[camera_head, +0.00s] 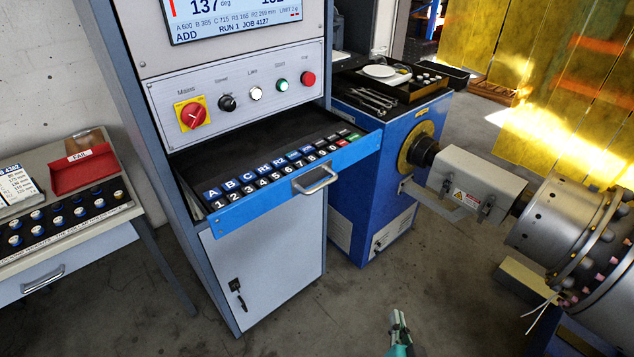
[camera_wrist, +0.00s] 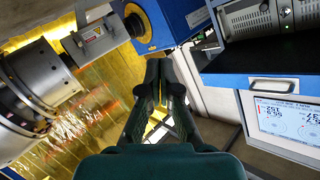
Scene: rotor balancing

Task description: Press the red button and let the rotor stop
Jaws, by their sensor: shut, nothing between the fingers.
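The red button (camera_head: 308,79) is at the right end of the grey control panel (camera_head: 240,92) in the head view, right of a green button (camera_head: 281,85). Its label is too small to read surely. The large grey rotor (camera_head: 560,220) lies at the right edge; it also shows at the left of the wrist view (camera_wrist: 35,90). Whether it turns cannot be told from these stills. My gripper (camera_head: 398,318) is low in the head view, well below and right of the panel, touching nothing. In the wrist view its fingers (camera_wrist: 160,66) are together and empty.
A pull-out keyboard drawer (camera_head: 300,165) juts out below the panel. A yellow and red mains switch (camera_head: 193,114) and a black knob (camera_head: 227,103) share the panel. The blue machine housing (camera_head: 370,150) stands right of the cabinet. Floor in front is clear.

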